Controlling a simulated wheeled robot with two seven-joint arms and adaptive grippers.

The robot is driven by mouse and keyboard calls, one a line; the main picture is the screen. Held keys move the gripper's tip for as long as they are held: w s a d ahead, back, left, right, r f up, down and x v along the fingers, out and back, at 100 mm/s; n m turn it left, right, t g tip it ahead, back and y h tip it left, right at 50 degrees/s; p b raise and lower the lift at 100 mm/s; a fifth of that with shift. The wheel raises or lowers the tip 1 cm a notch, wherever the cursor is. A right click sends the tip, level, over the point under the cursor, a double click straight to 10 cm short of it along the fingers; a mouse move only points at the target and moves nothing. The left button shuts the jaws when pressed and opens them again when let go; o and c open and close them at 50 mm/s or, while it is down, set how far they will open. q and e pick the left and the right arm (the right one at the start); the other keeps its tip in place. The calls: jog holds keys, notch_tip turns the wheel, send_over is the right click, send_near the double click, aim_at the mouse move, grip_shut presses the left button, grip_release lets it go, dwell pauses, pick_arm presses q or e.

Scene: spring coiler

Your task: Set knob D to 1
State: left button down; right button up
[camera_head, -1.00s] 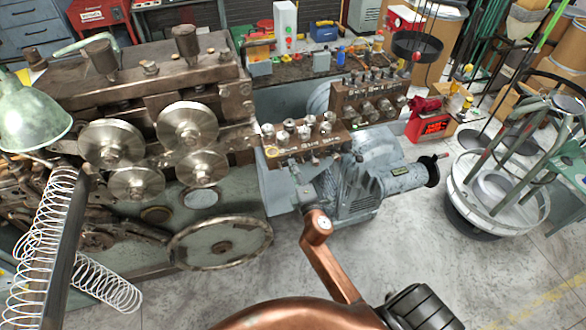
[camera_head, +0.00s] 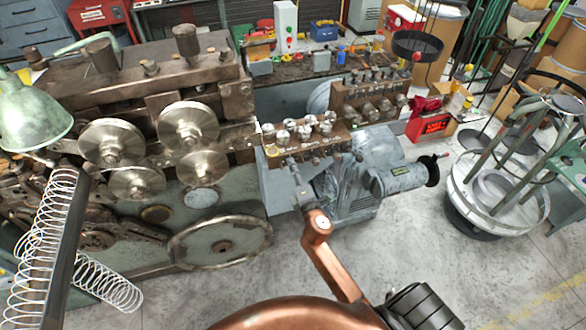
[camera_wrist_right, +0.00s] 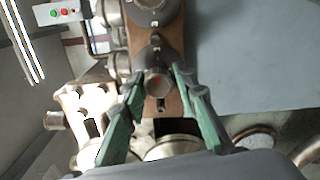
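A brown panel (camera_head: 272,152) on the front of the coiling machine carries two rows of grey knobs (camera_head: 305,128). Its labels are too small to read, so I cannot tell which knob is D. My right gripper (camera_head: 291,163) is at the panel's lower left edge. My left gripper is not in view.
A second knob panel (camera_head: 370,98) stands behind to the right. Metal rollers (camera_head: 188,126) and a handwheel (camera_head: 220,242) are to the left. A grey motor (camera_head: 350,190) sits right of my right forearm. Wire coils (camera_head: 105,283) hang at the far left.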

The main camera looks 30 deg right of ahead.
jog(key=v, duration=1.2)
dwell(0.5)
notch_tip(320, 180, down, 21)
jog(key=s+m+g+y, duration=0.1)
jog(key=m+g, duration=0.3)
jog(key=s+a+f+m+g+y, duration=0.1)
jog(key=s+f+g, duration=0.15)
jog(key=f, duration=0.45)
jog(key=s+f+m+g, duration=0.15)
jog(key=s+f, duration=0.25)
jog(key=f, duration=0.4)
jog(key=s+a+f+m+g+y, duration=0.1)
jog(key=s+f, duration=0.3)
jog(key=f, duration=0.3)
jog(key=s+f+m+g, duration=0.2)
jog(key=s+f, duration=0.5)
jog(key=s, duration=0.4)
jog(key=s+f+m+g, duration=0.3)
jog(key=s+f, duration=0.4)
jog(key=s, duration=0.5)
jog(key=s+f+m+g, duration=0.2)
jog(key=s+f, duration=0.5)
jog(key=s, duration=0.5)
jog(key=shift+s+d+f+m+g+y, duration=0.3)
jog(key=shift+d+m+y, duration=0.1)
jog(key=shift+m, duration=0.45)
